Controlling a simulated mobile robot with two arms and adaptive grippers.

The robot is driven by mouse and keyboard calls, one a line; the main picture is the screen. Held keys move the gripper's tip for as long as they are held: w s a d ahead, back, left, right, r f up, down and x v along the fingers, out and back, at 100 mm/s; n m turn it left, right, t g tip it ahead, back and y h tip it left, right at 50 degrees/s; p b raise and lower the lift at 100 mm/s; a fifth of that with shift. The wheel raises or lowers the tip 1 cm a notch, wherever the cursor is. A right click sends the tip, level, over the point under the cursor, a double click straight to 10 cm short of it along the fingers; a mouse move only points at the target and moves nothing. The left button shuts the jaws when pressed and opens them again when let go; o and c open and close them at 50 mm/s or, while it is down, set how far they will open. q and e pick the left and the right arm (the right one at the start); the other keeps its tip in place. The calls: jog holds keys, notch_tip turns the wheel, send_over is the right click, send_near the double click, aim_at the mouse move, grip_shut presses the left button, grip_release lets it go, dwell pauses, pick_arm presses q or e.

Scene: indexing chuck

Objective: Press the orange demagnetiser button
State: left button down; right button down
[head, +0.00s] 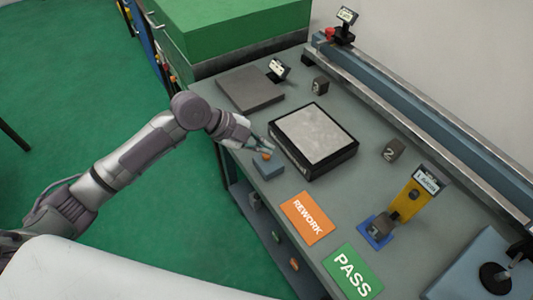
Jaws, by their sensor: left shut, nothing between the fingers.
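The orange button (267,156) sits on top of a small blue-grey box (267,169) near the front edge of the bench, left of the black-framed plate. My left gripper (272,149) is shut and empty. Its fingertips are just above or beside the button; whether they touch it I cannot tell. My right gripper is not in view.
The black-framed plate (315,137) lies right of the button. A grey slab (250,89) lies behind. An orange REWORK card (307,218) and a green PASS card (352,272) lie toward the front. A yellow stand (412,199) rises at right.

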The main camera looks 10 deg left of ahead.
aim_at(264, 155)
pick_arm(q)
notch_tip(264, 155, up, 6)
jog(key=p, duration=0.4)
jog(key=shift+f, duration=0.1)
